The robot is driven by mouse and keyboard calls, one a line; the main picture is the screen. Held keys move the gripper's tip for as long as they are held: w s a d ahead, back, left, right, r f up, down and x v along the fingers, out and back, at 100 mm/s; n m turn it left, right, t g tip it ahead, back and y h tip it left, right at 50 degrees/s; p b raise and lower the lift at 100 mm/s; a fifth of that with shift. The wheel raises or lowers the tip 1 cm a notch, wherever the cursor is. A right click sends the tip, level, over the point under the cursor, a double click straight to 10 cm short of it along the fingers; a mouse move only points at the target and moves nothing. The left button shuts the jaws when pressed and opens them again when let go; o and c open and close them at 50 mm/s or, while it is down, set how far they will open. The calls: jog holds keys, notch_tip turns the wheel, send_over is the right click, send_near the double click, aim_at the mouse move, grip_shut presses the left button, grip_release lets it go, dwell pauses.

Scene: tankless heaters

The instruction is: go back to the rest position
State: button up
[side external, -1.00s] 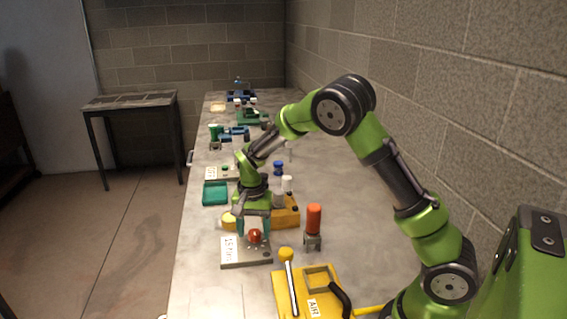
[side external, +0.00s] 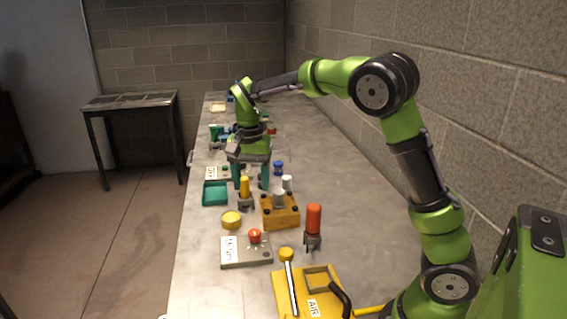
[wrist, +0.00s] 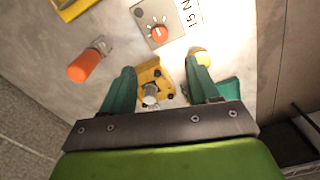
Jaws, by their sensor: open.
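My gripper (side external: 250,178) is open and empty, its two teal fingers pointing down above the workbench (side external: 340,165). In the side view it hangs above and behind the yellow block (side external: 281,213) and the yellow cylinder on a small stand (side external: 244,188). In the wrist view the open fingers (wrist: 160,85) spread either side of the yellow block (wrist: 152,82) with its silver post. The grey plate with a red knob (side external: 246,250) lies in front, apart from the gripper.
An orange cylinder on a stand (side external: 314,222) is at right, and a yellow AIR unit with a lever (side external: 310,292) is nearest. A teal tray (side external: 215,193) and yellow round piece (side external: 231,219) lie left. Blue and green parts stand farther back. The bench's right side along the wall is clear.

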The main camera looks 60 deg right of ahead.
notch_tip(320, 180, up, 2)
jog(key=shift+r, duration=0.1)
dwell(0.4)
